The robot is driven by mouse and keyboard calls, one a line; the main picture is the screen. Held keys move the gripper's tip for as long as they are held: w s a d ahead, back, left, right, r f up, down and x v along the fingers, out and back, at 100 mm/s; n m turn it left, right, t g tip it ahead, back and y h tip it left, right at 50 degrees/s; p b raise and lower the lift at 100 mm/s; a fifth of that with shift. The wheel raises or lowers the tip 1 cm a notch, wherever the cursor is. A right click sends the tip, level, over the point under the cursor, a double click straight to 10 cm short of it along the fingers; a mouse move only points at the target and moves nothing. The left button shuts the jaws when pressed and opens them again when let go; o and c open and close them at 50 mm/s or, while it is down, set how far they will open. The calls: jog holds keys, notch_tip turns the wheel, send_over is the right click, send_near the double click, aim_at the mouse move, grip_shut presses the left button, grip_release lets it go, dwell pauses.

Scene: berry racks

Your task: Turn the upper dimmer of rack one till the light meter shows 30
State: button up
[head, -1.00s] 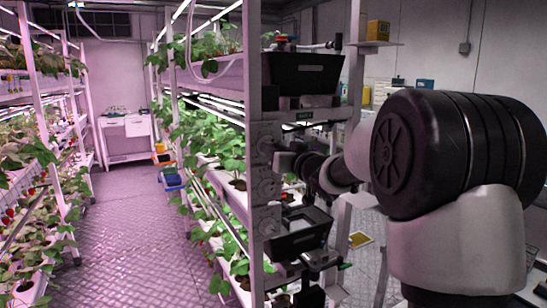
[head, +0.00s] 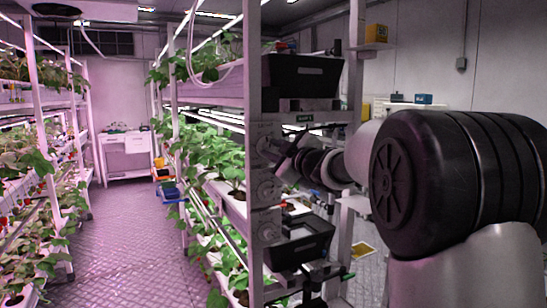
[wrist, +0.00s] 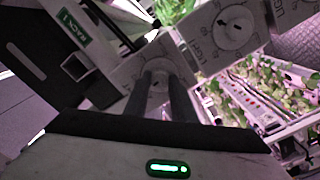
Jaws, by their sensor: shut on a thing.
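The front post of rack one carries a grey panel with round dials, one above the other. My gripper (head: 270,148) is at the topmost of these, the upper dimmer, which it mostly hides in the head view. In the wrist view, my gripper (wrist: 168,98) has its two dark fingers closed about the upper dimmer (wrist: 158,80); its pointer and scale are not readable. A second dial (wrist: 236,30) with a dark pointer shows beside it. A green "RACK 1" label (wrist: 72,28) is at upper left. I cannot make out a light meter reading.
Black bins (head: 300,76) sit on the rack end above and below my gripper (head: 300,245). Strawberry plants (head: 215,150) fill the shelves to the left.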

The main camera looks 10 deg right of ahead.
jog(key=n+b, duration=0.2)
jog(key=n, duration=0.1)
jog(key=shift+f+n, duration=0.15)
jog(key=shift+n, duration=0.25)
jog(key=n+b, duration=0.2)
jog(key=n, duration=0.2)
jog(key=shift+n+b, duration=0.3)
jog(key=n+b, duration=0.2)
jog(key=n, duration=0.2)
jog(key=shift+n+b, duration=1.1)
jog(key=shift+n, duration=1)
jog(key=o, duration=1.1)
jog(key=shift+c, duration=0.2)
